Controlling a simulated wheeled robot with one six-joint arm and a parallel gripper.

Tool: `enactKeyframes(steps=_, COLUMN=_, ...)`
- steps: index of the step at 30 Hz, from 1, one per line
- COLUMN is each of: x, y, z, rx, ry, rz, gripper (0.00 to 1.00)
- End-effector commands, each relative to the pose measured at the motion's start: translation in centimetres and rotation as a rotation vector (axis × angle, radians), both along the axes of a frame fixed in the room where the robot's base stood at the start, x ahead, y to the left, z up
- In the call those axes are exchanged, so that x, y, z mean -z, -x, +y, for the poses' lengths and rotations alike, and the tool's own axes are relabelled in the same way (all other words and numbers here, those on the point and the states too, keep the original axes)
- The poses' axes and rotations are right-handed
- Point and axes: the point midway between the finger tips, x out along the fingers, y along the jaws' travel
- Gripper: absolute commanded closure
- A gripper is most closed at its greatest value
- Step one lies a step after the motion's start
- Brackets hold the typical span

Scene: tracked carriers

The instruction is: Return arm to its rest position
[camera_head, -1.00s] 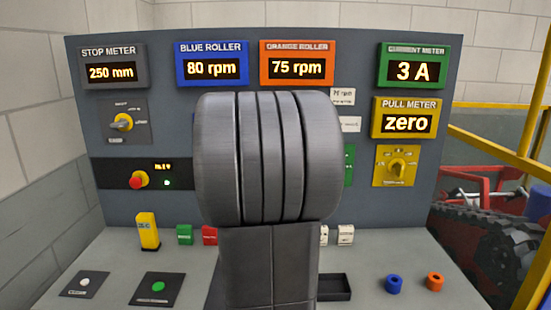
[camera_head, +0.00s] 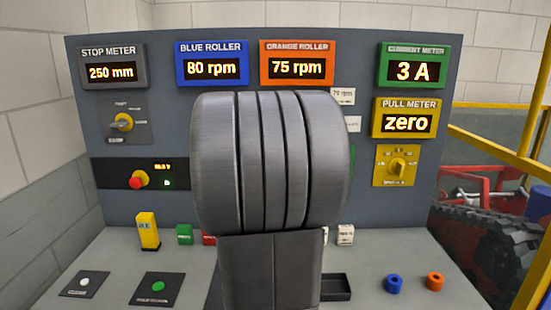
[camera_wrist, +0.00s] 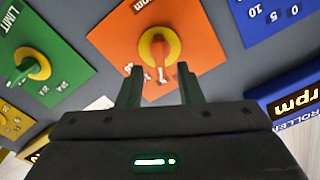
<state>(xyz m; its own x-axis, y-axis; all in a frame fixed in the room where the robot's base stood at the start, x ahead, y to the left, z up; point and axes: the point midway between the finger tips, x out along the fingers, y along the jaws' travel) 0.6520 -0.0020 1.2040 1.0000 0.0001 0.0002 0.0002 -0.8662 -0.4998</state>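My arm is raised in front of the control panel (camera_head: 300,212) in the head view, and its thick grey joint covers the panel's middle. My gripper (camera_wrist: 160,84) shows in the wrist view, where its two dark fingers stand apart with nothing between them. The fingers appear clear of the knob. In the head view my gripper is hidden.
The meter displays, such as the blue roller display (camera_head: 212,67), line the panel top. A yellow railing (camera_head: 530,120) stands at right.

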Motion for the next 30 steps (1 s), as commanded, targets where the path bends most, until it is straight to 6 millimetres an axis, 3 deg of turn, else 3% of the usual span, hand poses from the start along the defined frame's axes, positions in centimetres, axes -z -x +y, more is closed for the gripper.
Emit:
enactKeyframes(steps=20, x=-0.2, y=10.8, z=0.0, rx=0.0, ry=-0.001, rz=-0.001, gripper=0.67)
enactKeyframes(steps=30, x=0.2, y=5.2, z=0.0, rx=0.001, ry=0.0, rz=0.002, gripper=0.67)
